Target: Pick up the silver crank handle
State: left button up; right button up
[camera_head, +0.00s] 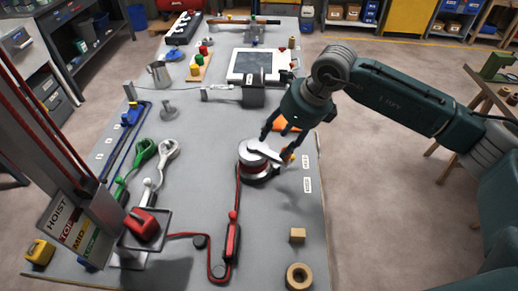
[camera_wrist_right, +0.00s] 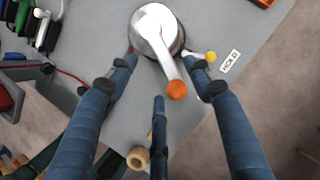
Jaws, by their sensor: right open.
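The silver crank handle (camera_head: 264,147) sits on top of a round silver and dark drum (camera_head: 252,174) on the grey bench. In the right wrist view the crank (camera_wrist_right: 166,55) runs from the drum's top to an orange knob (camera_wrist_right: 176,90). My right gripper (camera_head: 276,146) reaches over the drum from the right. Its fingers (camera_wrist_right: 165,72) are open and spread, with two on either side of the crank and one below the knob. I cannot tell whether any finger touches it. My left gripper is not in view.
A red cable tool (camera_head: 232,242) lies in front of the drum. A wooden block (camera_head: 297,235) and a wooden ring (camera_head: 299,276) stand near the front right. A hoist sign (camera_head: 66,222) and red lever box (camera_head: 143,225) stand at the left. A grey block (camera_head: 253,95) stands behind the drum.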

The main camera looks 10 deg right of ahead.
aim_at(267, 153)
jog(key=shift+x, duration=1.15)
jog(key=shift+w+a+f+p, duration=0.3)
jog(key=shift+f+p, duration=0.2)
jog(key=shift+p, duration=0.2)
jog(key=p+x, duration=0.1)
jog(key=x, duration=0.2)
jog(key=shift+s+f+p, duration=0.1)
jog(key=shift+f+p, duration=0.2)
jog(key=shift+p, duration=0.1)
jog(key=shift+w+a+f, duration=0.2)
jog(key=shift+f, duration=0.2)
jog(key=shift+r, duration=0.1)
grip_shut()
